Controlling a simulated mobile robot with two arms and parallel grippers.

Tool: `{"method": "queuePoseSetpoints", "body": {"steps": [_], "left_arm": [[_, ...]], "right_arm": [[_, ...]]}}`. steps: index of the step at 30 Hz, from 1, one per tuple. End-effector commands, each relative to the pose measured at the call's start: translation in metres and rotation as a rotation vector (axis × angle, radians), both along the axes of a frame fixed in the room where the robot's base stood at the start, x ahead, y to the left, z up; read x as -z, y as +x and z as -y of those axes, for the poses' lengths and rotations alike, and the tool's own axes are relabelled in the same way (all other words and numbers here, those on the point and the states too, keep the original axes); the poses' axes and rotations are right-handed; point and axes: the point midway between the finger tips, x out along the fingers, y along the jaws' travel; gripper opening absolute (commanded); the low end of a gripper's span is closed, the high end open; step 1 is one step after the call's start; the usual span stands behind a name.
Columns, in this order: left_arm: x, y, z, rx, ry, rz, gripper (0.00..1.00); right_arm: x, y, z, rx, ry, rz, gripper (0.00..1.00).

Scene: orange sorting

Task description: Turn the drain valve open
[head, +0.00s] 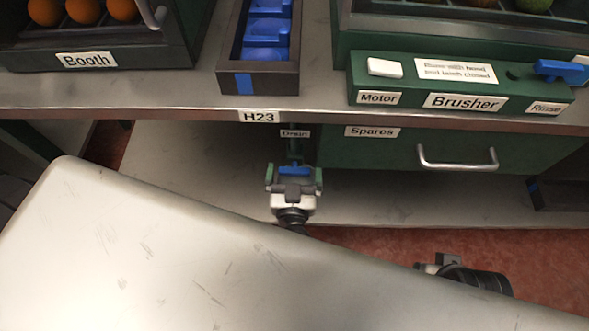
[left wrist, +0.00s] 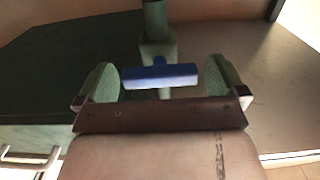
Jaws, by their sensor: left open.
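The drain valve's blue handle (head: 294,170) sits below the bench edge, under a small Drain label (head: 295,133). My left gripper (head: 294,176) is open around the handle, with one green-padded finger on each side. In the left wrist view the blue handle (left wrist: 160,76) lies crosswise between the fingers of the left gripper (left wrist: 162,82). Gaps show at both ends, the right one small. Behind the handle is a grey-green valve body and pipe (left wrist: 156,35). A dark wrist part of my right arm (head: 465,275) shows at lower right; its fingers cannot be made out.
A bench edge (head: 190,112) with an H23 label runs above the valve. A green Spares drawer (head: 380,153) with a metal handle (head: 457,165) is right of it. A lower shelf (head: 185,165) lies behind.

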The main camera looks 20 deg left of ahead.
Motion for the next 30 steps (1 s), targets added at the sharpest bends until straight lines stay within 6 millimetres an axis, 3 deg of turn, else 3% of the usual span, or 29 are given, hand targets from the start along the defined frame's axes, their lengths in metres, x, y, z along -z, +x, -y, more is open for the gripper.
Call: {"method": "queuePoseSetpoints", "body": {"steps": [11, 20, 30], "left_arm": [[0.0003, 0.0061, -0.0018, 0.001, -0.002, -0.002, 1.0], [0.0003, 0.0059, -0.0018, 0.0, 0.0, -0.001, 0.54], [-0.0007, 0.0058, -0.0019, 0.0, -0.048, 0.013, 0.53]], "right_arm": [[-0.0035, -0.0014, 0.0004, 0.0, -0.001, 0.001, 0.43], [-0.0035, -0.0015, 0.0003, 0.0, -0.001, 0.001, 0.43], [0.004, 0.0018, -0.0001, 0.0, 0.0, -0.003, 0.43]]}}
